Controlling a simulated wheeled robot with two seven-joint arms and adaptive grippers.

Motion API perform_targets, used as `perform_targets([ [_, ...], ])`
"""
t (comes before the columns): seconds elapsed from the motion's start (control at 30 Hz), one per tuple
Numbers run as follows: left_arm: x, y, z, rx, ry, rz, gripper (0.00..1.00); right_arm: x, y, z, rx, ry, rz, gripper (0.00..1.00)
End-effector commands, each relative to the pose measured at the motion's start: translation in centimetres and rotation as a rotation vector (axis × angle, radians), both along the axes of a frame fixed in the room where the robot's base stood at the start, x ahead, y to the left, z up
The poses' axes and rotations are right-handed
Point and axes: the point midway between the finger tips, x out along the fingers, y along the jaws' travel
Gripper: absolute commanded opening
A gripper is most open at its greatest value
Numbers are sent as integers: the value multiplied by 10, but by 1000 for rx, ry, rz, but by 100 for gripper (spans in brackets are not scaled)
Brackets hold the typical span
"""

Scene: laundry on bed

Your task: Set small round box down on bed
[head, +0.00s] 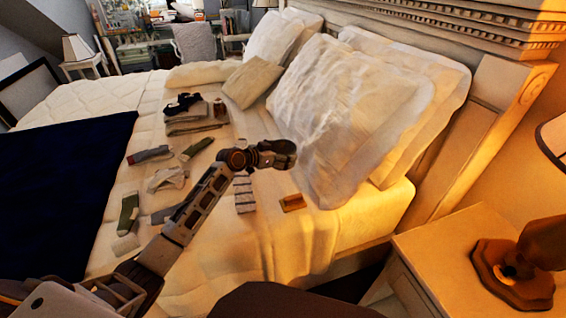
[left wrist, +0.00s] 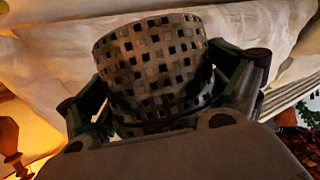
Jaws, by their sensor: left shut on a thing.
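The small round box (left wrist: 150,62) is a cylinder with a dark checkered pattern, seen close up in the left wrist view. My left gripper (left wrist: 168,88) has a finger on each side of it and is shut on it. In the head view my left gripper (head: 278,153) is over the bed (head: 215,262), in front of the large white pillow. The box is hard to make out there, and I cannot tell its height above the bed. My right gripper is not in view.
Folded clothes (head: 192,122), socks (head: 129,213) and a striped cloth (head: 244,194) lie on the bed. White pillows (head: 345,110) lean at the headboard. A nightstand (head: 430,250) stands right.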

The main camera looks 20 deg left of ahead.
Motion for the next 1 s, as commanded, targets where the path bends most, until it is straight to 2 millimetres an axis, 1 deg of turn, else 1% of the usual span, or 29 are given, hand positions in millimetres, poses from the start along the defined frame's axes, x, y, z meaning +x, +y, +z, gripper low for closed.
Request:
perform_targets([
  [0.1, 6, 4, -1, 1, -1, -12, 64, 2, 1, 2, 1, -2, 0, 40],
  [0.27, 10, 6, 1, 0, -1, -20, 64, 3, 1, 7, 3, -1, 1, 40],
  [0.7, 10, 7, 2, 1, 0, -22, 64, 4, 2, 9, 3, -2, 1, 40],
  [1.0, 10, 7, -3, 1, 0, -22, 64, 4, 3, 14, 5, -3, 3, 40],
])
